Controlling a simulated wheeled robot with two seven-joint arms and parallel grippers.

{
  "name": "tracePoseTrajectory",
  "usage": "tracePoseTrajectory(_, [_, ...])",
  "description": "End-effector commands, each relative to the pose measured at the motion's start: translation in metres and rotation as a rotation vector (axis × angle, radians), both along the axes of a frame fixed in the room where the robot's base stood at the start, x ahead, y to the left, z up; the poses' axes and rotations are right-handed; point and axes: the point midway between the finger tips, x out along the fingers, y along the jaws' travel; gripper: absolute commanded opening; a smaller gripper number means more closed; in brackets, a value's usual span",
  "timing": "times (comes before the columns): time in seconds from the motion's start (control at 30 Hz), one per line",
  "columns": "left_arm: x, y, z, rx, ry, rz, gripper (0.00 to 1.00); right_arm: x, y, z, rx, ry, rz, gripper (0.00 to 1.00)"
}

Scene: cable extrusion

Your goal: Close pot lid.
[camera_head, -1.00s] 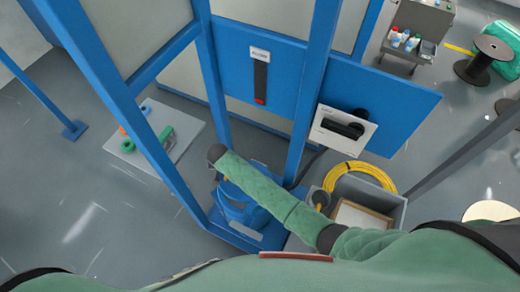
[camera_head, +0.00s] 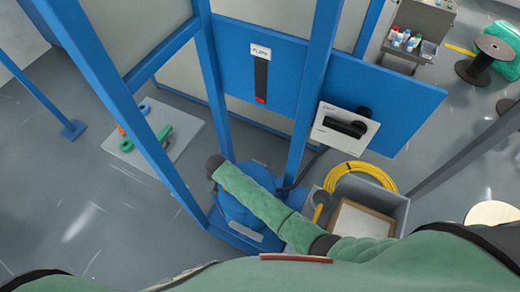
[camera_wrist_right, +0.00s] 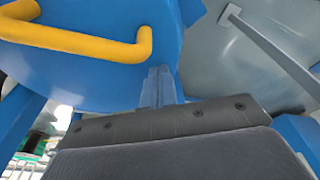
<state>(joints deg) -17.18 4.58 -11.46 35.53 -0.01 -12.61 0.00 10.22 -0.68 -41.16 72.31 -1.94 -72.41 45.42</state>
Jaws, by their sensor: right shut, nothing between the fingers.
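The blue pot (camera_head: 232,212) stands low inside the blue frame, largely covered by my right forearm. In the right wrist view a blue curved surface with a yellow bar handle (camera_wrist_right: 90,42) fills the upper left; it looks like the lid (camera_wrist_right: 75,75). A grey curved surface with a thin rod (camera_wrist_right: 270,50) is at the upper right; I cannot tell whether it belongs to the pot. My right gripper (camera_wrist_right: 160,86) is shut and empty, close below the blue surface; contact cannot be told. Its fingers are hidden in the head view. My left gripper is out of view.
Blue frame posts (camera_head: 310,105) and a blue panel (camera_head: 385,95) with a black-handled switch box (camera_head: 344,128) stand close around the arm. A grey bin (camera_head: 398,212) with a yellow cable coil (camera_head: 360,168) is at right. A floor plate (camera_head: 180,150) holds small parts at left.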

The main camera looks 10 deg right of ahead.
Motion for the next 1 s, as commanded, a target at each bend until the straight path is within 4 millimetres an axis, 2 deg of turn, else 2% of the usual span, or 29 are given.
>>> tracePoseTrajectory(0.37, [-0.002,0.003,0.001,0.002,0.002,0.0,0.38,-0.001,-0.001,0.0,0.0,0.0,0.0,0.0])
tracePoseTrajectory(0.77, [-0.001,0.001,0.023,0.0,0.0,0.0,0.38,0.0,0.0,0.032,0.001,-0.001,0.0,0.0])
tracePoseTrajectory(1.0, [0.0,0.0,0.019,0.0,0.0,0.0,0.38,0.0,0.0,0.049,0.001,-0.001,0.0,0.0])
